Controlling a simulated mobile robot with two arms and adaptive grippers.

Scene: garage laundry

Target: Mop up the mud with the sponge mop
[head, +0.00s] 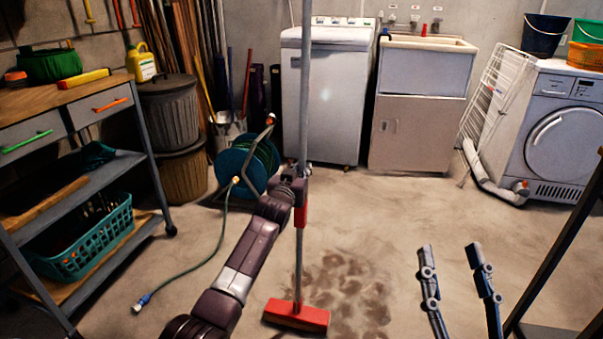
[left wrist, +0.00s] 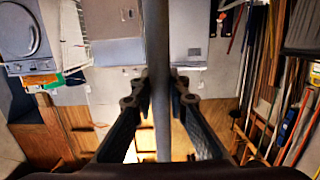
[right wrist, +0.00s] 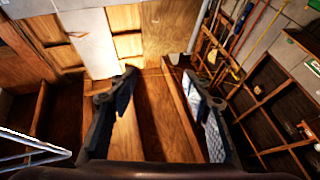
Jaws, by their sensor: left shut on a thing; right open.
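The sponge mop has a long grey pole (head: 305,90) with a red sleeve and a red head (head: 297,314) that rests on the floor. The mop stands nearly upright. My left gripper (head: 302,178) is shut on the pole just above the red sleeve; the pole also shows between its fingers in the left wrist view (left wrist: 160,85). The mud (head: 347,292) is a patch of brown blotches on the concrete floor, just right of the mop head. My right gripper (head: 450,258) is open and empty, right of the mud.
A hose reel (head: 245,165) with a green hose (head: 205,262) lies left of the mop. A workbench cart (head: 160,170) stands at the left. A white washer (head: 325,100), sink cabinet (head: 418,130) and front-loader (head: 560,140) line the back. Open floor lies between them and the mud.

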